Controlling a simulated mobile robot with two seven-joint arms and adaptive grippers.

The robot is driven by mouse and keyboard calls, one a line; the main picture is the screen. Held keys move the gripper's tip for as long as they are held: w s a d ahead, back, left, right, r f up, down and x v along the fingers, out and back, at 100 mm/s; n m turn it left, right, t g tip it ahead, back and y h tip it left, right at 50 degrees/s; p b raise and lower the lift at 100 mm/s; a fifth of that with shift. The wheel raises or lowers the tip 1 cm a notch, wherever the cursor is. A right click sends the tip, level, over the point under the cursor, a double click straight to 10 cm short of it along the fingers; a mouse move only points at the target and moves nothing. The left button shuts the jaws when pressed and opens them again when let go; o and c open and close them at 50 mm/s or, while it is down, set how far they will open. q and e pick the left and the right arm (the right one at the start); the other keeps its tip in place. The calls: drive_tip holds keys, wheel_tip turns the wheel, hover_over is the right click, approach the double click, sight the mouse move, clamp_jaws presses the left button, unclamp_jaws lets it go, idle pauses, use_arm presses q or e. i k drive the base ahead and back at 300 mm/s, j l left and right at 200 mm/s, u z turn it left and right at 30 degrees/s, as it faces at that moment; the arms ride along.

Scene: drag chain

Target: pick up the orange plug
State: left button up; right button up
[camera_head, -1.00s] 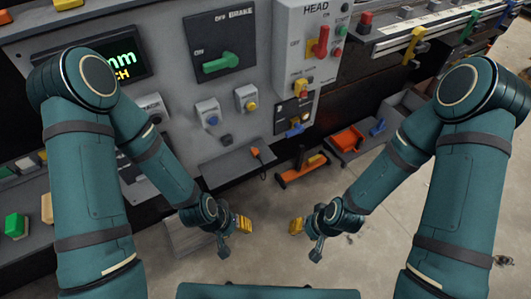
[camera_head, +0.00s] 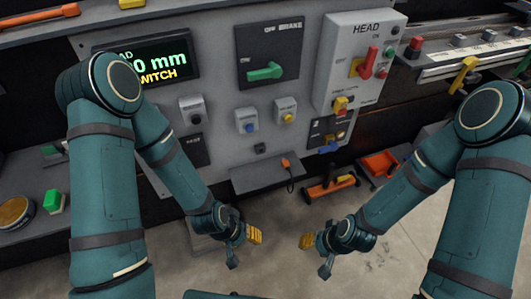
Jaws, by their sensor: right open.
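The small orange plug (camera_head: 286,163) lies at the right part of a narrow grey shelf (camera_head: 255,180) below the control panel. A dark cable hangs from it over the shelf edge. My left gripper (camera_head: 254,234), with yellow fingers, is in front of and below the shelf, apart from the plug; its jaw opening cannot be made out. My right gripper (camera_head: 307,240), also yellow-fingered, is open, below and slightly right of the plug, and apart from it. Nothing shows between its fingers.
The grey panel with a green lever (camera_head: 265,73) and several knobs rises behind the shelf. An orange-handled tool (camera_head: 332,187) and an orange tray (camera_head: 380,163) lie low to the right of the shelf. The concrete floor between my grippers is clear.

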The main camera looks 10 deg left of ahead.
sight(287, 164)
drive_tip(key=i+j+z, duration=0.25)
drive_tip(key=z, duration=0.15)
drive_tip(key=i+j+z, duration=0.45)
drive_tip(key=k+l, duration=0.1)
drive_tip(key=l, duration=0.05)
